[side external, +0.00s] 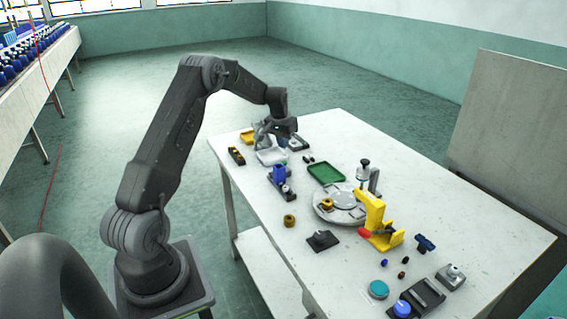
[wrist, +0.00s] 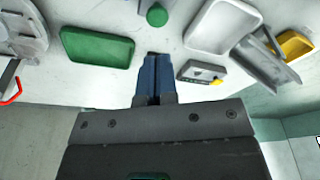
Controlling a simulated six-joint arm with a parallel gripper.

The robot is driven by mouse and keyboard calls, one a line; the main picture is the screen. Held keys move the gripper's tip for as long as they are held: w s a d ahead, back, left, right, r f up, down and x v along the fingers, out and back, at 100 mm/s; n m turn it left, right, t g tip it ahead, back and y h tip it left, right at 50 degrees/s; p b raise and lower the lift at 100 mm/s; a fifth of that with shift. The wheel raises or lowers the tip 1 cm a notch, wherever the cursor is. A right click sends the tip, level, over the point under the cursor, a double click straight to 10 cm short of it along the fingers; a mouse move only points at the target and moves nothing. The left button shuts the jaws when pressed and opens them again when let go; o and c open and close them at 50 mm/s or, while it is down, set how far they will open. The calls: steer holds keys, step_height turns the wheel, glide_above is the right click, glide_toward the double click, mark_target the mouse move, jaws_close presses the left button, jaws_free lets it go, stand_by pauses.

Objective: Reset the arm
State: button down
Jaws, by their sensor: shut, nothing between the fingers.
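My gripper (side external: 281,127) is over the far left part of the white table (side external: 440,215), above the area of the pale tray. In the wrist view my gripper's two blue fingers (wrist: 155,57) are together with nothing between them. No object hangs from my gripper. How high the fingertips are above the table is hard to tell.
Near my gripper are a white tray (wrist: 222,25), a yellow tray (wrist: 297,46), a grey block (wrist: 200,72) and a green tray (side external: 326,172). A round grey turntable (side external: 338,216) and a yellow press-like stand (side external: 373,218) are farther right. Small parts lie at the right end.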

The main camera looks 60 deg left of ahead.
steer(key=s+d+r+m+t, duration=0.1)
steer(key=s+d+r+m, duration=0.15)
steer(key=d+r, duration=0.8)
steer(key=s+d+r+m+t, duration=0.1)
steer(key=s+d+r, duration=0.3)
steer(key=d+r, duration=0.7)
steer(key=s+d+f+m+t+h, duration=0.1)
steer(key=s+d+f+m, duration=0.1)
steer(key=s+d, duration=1.5)
steer(key=s+f, duration=0.1)
steer(key=s, duration=0.2)
steer(key=shift+t, duration=0.3)
